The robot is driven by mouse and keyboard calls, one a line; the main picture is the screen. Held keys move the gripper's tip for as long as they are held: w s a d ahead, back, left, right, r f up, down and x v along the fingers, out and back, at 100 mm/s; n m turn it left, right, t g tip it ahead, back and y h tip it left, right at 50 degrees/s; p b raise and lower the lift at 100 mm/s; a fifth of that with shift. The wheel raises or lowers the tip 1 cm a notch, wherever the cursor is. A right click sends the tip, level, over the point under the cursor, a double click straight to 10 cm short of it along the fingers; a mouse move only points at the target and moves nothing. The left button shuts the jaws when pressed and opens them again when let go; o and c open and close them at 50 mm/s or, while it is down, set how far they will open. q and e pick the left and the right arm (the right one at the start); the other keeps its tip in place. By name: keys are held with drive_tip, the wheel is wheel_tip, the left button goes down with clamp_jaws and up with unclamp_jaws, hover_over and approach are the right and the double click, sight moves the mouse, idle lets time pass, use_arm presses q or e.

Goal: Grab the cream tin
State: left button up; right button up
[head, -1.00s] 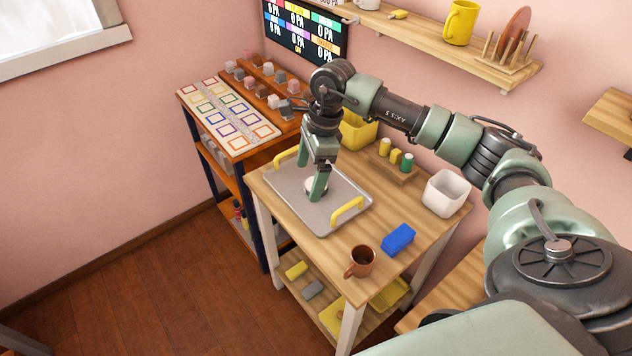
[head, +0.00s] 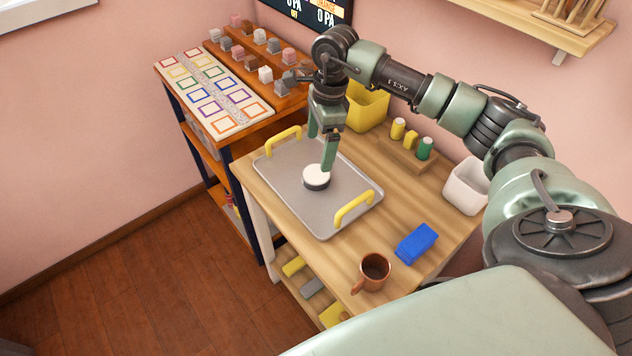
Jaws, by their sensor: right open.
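A small round tin (head: 316,178) with a white top and dark side, which looks like the cream tin, sits upright on a grey tray (head: 290,190) with yellow handles. My right gripper (head: 320,152) is open and empty, pointing down over the tray. Its fingers hang just behind the tin in the head view. The nearer fingertip overlaps the tin's back right edge; I cannot tell whether it touches. My left gripper is out of view.
The tray lies on a wooden table (head: 405,165). A brown mug (head: 373,270), blue block (head: 416,243), white container (head: 465,187), yellow bin (head: 367,105) and a rack of small bottles (head: 411,140) stand around it. A shelf unit (head: 213,95) holds colored squares and cubes.

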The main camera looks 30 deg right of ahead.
sight(316, 173)
drive_tip(key=shift+f, duration=0.65)
drive_tip(key=shift+a+f, duration=0.2)
drive_tip(key=shift+f, duration=0.85)
drive_tip(key=f, duration=0.1)
drive_tip(key=f+p, duration=0.1)
drive_tip(key=f, duration=0.1)
drive_tip(key=f+p, duration=0.1)
drive_tip(key=shift+s+a+f, duration=0.15)
drive_tip(key=shift+a+f, duration=0.1)
drive_tip(key=shift+f, duration=0.45)
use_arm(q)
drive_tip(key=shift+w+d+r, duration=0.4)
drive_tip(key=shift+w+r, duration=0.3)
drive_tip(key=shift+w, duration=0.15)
use_arm(e)
drive_tip(key=shift+c, duration=0.3)
drive_tip(key=c, duration=1.5)
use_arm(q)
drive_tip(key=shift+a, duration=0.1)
use_arm(e)
drive_tip(key=shift+r, duration=0.1)
drive_tip(key=shift+c, duration=1.3)
